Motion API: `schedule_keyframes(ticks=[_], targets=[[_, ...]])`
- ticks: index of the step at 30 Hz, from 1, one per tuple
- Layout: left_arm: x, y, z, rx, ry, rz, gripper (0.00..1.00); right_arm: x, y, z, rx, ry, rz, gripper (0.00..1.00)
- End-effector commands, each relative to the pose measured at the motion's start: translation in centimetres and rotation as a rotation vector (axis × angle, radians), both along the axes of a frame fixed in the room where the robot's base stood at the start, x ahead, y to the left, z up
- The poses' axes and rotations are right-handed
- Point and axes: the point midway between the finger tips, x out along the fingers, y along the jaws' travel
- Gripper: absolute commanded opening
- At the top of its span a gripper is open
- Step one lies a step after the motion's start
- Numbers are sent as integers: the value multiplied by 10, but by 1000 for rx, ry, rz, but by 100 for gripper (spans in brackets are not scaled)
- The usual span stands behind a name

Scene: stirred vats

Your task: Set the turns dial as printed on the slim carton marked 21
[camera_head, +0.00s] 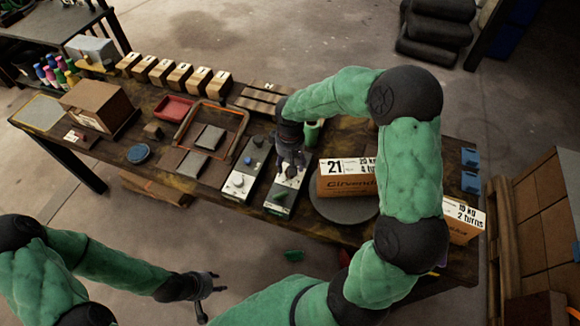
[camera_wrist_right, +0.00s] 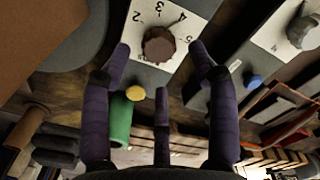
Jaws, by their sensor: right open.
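The carton marked 21 (camera_head: 347,184) stands on a grey round plate at the table's right. Its label reads "4 tu", cut off by my right arm, beside a kg figure. A pale panel holds the turns dial (camera_head: 291,171). In the right wrist view the dial's brown knob (camera_wrist_right: 159,45) has printed numbers around it, with 2, 3, 4 and 5 legible. My left gripper (camera_head: 208,291) is open and empty, low before the table.
A second dial panel (camera_head: 242,173) stands just left. Another carton (camera_head: 462,222) reads "10 kg 2 turns" at the right. A green cylinder (camera_wrist_right: 121,118) stands near the dial panel. Trays, small blocks and a brown box (camera_head: 98,105) fill the table's left.

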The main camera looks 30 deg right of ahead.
Motion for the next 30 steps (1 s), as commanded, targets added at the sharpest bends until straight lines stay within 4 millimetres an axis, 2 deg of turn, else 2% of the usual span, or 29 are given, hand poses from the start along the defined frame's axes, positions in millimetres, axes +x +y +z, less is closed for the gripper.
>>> schedule_keyframes(ticks=[1, 6, 12, 18, 30], targets=[[0, 0, 0, 0, 0, 0, 40, 1, 0, 12, -2, -4, 0, 60], [0, 0, 0, 0, 0, 0, 40, 1, 0, 46, 0, -6, 1, 60], [0, 0, 0, 0, 0, 0, 40, 1, 0, 74, -1, -4, 2, 60], [0, 0, 0, 0, 0, 0, 40, 0, 0, 86, 0, -2, 1, 60], [0, 0, 0, 0, 0, 0, 40, 0, 0, 86, 0, -2, 1, 60]])
